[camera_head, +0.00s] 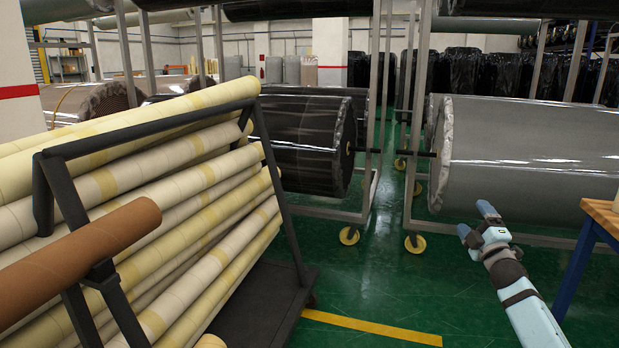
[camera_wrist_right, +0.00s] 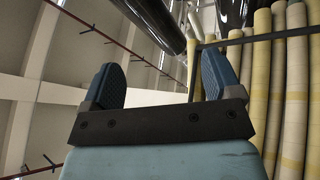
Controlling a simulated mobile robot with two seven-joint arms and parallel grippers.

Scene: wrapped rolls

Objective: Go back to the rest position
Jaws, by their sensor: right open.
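My right gripper (camera_head: 475,221) is at the right of the head view, in front of a large grey wrapped roll. Its two blue fingers stand apart with nothing between them. The right wrist view also shows this gripper (camera_wrist_right: 165,82), open and empty, with ceiling, wall and rolls behind it. My left gripper is not in the head view.
A dark rack (camera_head: 270,185) of cream rolls (camera_head: 190,215) and one brown tube (camera_head: 80,258) fills the left. A grey wrapped roll (camera_head: 540,165) hangs in a wheeled frame at right. A wooden-topped table (camera_head: 604,215) stands at the right edge. Green floor (camera_head: 385,275) between is clear.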

